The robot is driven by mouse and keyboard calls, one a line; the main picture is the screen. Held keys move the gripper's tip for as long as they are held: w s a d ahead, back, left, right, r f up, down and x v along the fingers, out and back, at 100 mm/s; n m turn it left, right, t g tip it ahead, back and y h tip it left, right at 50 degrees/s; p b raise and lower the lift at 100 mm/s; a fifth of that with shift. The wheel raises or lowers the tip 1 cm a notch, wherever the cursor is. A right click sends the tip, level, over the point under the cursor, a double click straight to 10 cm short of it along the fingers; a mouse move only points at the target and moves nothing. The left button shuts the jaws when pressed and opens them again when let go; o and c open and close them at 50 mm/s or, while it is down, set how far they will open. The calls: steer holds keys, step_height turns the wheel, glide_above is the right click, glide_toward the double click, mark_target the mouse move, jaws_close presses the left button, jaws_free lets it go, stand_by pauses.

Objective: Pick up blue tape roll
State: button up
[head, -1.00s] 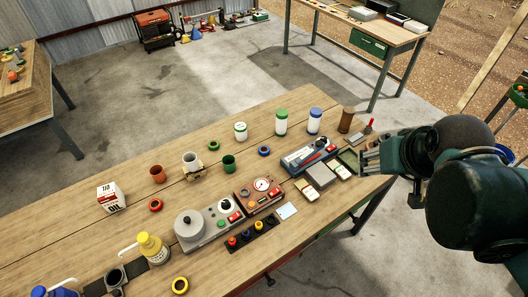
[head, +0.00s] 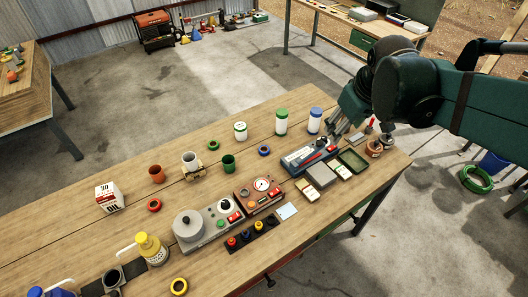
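The blue tape roll (head: 264,151) is a small dark blue ring lying flat on the wooden table (head: 330,210), in the head view. It lies right of the green cup and in front of the white jars. My gripper (head: 342,129) is over the right part of the table, to the right of the roll and clearly apart from it. Its fingers point down and left and look spread, with nothing seen between them. My gripper and arm hide part of the table's back right corner.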

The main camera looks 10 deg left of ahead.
steer(key=w+a+f+n+g, duration=0.1)
steer(key=w+a+f+n, duration=0.25)
steer(key=w+a, duration=0.3)
steer(key=n+g+b, duration=0.3)
steer(key=n, duration=0.5)
glide_toward(263, 147)
steer(key=s, duration=0.1)
steer(key=shift+s+a+f+h, duration=0.25)
steer(key=shift+a+h, duration=0.15)
steer(key=shift+a, duration=0.05)
steer(key=shift+f, duration=0.1)
steer(key=shift+f, duration=1.2)
steer(key=shift+f, duration=0.1)
steer(key=shift+w+d+f, duration=0.15)
steer(key=shift+f, duration=2.35)
